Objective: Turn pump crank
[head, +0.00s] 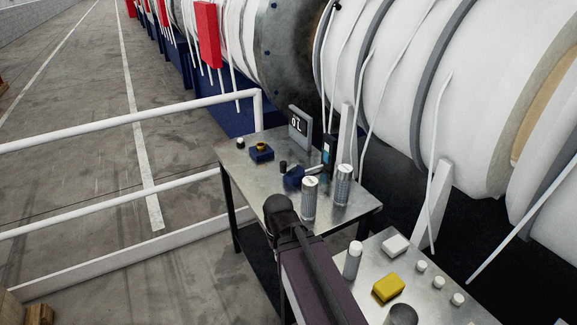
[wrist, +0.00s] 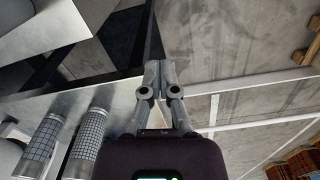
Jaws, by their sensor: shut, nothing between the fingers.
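On the metal table (head: 262,184) sits a small dark blue device (head: 293,178), which looks like the pump. A short dark knob (head: 283,166) and a light bar (head: 315,169) show beside it; they may be the crank, but they are too small to be sure. A display reading "0L" (head: 300,124) stands behind. My gripper (wrist: 155,68) is shut and empty in the wrist view, with its fingertips together near the table's edge. The crank does not show clearly in the wrist view. In the head view my arm's dark wrist is at the table's front, and the fingers are hidden.
Two mesh-patterned cylinders (head: 310,199) (head: 343,186) stand at the table's right front; they also show in the wrist view (wrist: 42,146) (wrist: 88,142). A blue block with a yellow cap (head: 261,151) sits at left. A nearer table holds a yellow block (head: 388,288). White railing (head: 130,113) runs left.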

